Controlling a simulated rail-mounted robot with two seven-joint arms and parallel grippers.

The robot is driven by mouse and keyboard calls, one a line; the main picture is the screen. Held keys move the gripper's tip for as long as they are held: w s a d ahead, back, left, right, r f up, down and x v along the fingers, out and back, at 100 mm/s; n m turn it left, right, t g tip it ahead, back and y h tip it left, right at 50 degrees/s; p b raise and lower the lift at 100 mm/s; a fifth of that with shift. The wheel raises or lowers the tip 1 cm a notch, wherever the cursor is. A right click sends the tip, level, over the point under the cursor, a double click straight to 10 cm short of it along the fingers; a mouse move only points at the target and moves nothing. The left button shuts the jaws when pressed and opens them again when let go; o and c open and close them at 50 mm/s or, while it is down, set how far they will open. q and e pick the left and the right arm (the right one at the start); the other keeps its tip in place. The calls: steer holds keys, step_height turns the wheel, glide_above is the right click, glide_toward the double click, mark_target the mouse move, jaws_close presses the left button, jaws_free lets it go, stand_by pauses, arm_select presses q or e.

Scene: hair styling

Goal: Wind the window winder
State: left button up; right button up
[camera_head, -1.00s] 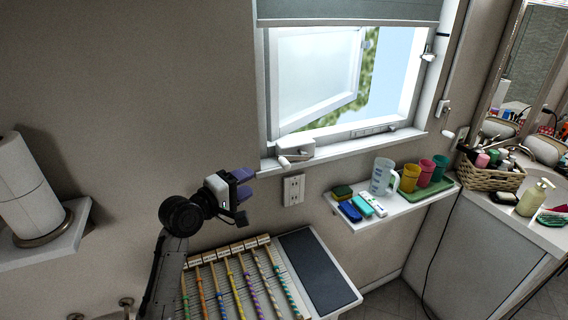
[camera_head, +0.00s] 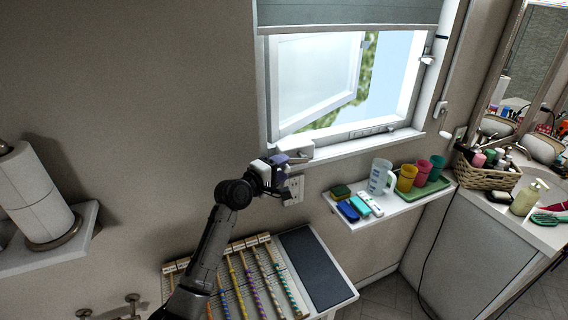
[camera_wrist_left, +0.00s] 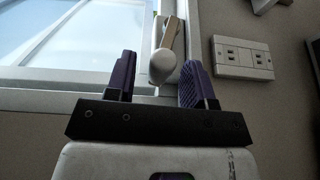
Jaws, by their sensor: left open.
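The window winder is a white box with a crank at the lower left of the window frame (camera_head: 298,148). In the left wrist view its handle and round white knob (camera_wrist_left: 164,66) show between the purple fingertips. My left gripper (camera_head: 290,172) is open, just in front of and below the winder, and hides the knob in the head view. In the left wrist view the gripper (camera_wrist_left: 155,80) has a finger on each side of the knob, with gaps showing. I cannot tell how deep the knob sits between them. The window sash (camera_head: 315,80) stands open. My right gripper is not in view.
A wall socket (camera_head: 296,190) is close beside and below the gripper. A shelf (camera_head: 398,203) with cups and small boxes is to the right. A rack of rods (camera_head: 250,275) stands below, and a paper roll (camera_head: 35,190) is at the left.

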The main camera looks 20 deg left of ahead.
arm_select(q)
steer(key=shift+w+d, duration=0.25)
steer(key=shift+w, duration=0.35)
jaws_close()
stand_by(0.3)
